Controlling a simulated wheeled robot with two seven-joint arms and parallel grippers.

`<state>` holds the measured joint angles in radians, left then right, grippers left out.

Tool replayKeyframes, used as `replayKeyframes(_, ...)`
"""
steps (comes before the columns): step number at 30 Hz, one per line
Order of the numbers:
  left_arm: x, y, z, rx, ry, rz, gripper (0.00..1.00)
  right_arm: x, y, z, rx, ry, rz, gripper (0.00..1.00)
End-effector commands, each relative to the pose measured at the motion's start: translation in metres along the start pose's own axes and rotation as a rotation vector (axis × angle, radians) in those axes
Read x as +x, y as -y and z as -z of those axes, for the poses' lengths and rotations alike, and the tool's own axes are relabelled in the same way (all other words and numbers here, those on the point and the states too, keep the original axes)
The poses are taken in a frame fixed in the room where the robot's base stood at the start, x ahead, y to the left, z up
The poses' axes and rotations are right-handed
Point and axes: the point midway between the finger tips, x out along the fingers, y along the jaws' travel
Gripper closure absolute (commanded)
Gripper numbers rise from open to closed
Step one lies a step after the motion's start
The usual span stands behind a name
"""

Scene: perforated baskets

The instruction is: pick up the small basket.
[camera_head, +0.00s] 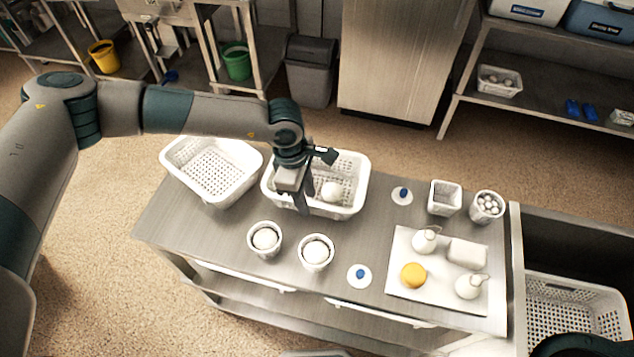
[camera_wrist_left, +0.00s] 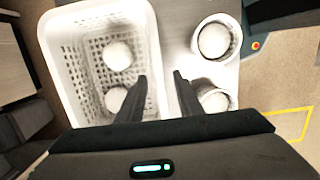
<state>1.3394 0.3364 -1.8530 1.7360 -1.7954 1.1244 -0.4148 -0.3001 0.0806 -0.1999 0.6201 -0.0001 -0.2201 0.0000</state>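A white perforated basket (camera_head: 349,205) stands in the middle of the steel table, with a white ball (camera_head: 331,191) showing inside. In the left wrist view the basket (camera_wrist_left: 72,62) holds two white balls (camera_wrist_left: 118,55). My left gripper (camera_head: 303,200) points down at the basket's near wall. In the left wrist view its fingers (camera_wrist_left: 160,76) are apart, one on the basket's inner side and one outside, with the wall's rim between them. Contact cannot be told. A second, empty white basket (camera_head: 212,171) stands to the left. My right gripper is not in view.
Two white cups (camera_head: 265,239) (camera_head: 316,252) with balls stand close in front of the basket. A white tray (camera_head: 437,298) with a yellow item and bottles lies to the right. Another white basket (camera_head: 574,309) sits in the right-hand basin.

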Motion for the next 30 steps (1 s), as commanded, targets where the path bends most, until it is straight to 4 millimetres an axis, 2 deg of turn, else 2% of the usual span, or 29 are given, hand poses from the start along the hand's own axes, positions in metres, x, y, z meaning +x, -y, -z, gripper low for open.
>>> replayKeyframes(2,0.000,0.000,0.000,0.000,0.000,0.000,0.67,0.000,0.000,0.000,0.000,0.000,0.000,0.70)
replayKeyframes(6,0.000,0.000,0.000,0.000,0.000,0.000,0.98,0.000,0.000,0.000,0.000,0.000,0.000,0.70)
replayKeyframes(7,0.000,0.000,0.000,0.000,0.000,0.000,1.00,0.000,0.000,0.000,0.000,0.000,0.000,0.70)
replayKeyframes(22,-0.004,-0.001,-0.001,0.000,0.001,-0.002,1.00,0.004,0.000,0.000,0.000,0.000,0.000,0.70)
replayKeyframes(30,-0.021,-0.001,-0.003,0.001,0.000,-0.003,1.00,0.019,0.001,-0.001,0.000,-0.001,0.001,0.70)
